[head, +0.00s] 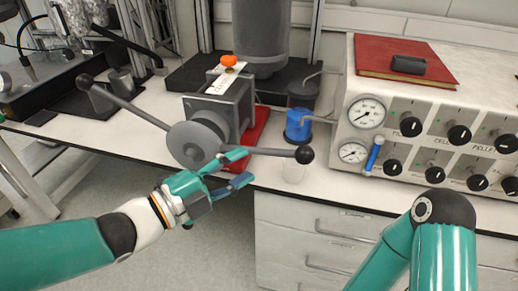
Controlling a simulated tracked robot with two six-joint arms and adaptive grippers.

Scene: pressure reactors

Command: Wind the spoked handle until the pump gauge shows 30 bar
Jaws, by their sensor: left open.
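The spoked handle (198,143) has a round grey hub with long spokes ending in dark ball knobs, one up to the left and one to the right (304,154). It is mounted on the front of a grey pump block (221,106) with an orange knob (229,61) on top. My left gripper (243,167) is open and empty, just below the right-hand spoke near the hub; I cannot tell whether it touches. Two round gauges, an upper (367,112) and a lower (353,152), are on the control panel; their readings are too small to tell. My right gripper is out of view.
The beige control panel (432,95) with several black knobs stands at the right, a red book (405,58) on top. A blue-based cylinder (298,125) stands between pump and panel. Drawers (330,226) lie below the bench edge. A black tray is at the left.

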